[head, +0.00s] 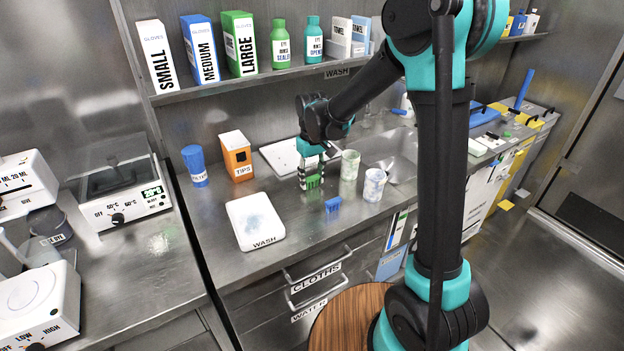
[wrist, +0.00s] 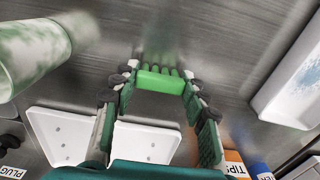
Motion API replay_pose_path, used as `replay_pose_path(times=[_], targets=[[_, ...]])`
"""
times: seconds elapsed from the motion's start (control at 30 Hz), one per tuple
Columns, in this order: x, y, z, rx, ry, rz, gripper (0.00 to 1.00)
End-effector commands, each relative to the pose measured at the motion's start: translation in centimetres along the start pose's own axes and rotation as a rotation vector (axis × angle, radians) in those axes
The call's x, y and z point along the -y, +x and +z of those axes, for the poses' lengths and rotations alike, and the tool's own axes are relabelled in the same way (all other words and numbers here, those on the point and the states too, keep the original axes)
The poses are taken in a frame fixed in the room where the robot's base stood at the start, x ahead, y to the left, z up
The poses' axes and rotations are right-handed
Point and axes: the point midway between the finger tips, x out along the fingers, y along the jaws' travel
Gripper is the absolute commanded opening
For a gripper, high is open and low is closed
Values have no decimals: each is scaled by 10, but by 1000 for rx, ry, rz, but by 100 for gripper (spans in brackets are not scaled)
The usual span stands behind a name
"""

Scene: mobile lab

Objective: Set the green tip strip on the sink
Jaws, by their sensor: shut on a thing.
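The green tip strip (head: 314,182) is between the fingertips of my gripper (head: 310,177), over the steel counter left of the cups. In the wrist view the strip (wrist: 160,82) lies crosswise between the two fingers, its row of teeth pointing away. My gripper (wrist: 160,78) is shut on it. Whether the strip touches the counter I cannot tell. The steel sink (head: 404,168) is to the right, behind the two cups and partly hidden by my arm. A blue tip strip (head: 333,205) lies on the counter just in front of my gripper.
Two marbled cups (head: 350,164) (head: 374,185) stand between my gripper and the sink. A white board (head: 277,157) lies behind my gripper. A shelf (head: 300,68) runs above.

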Motion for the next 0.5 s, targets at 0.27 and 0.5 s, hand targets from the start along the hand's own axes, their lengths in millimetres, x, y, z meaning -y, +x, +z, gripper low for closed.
replay_pose_path(times=[0.27,0.5], targets=[[0,3,0,0,0,0,26],[0,6,0,0,0,0,56]])
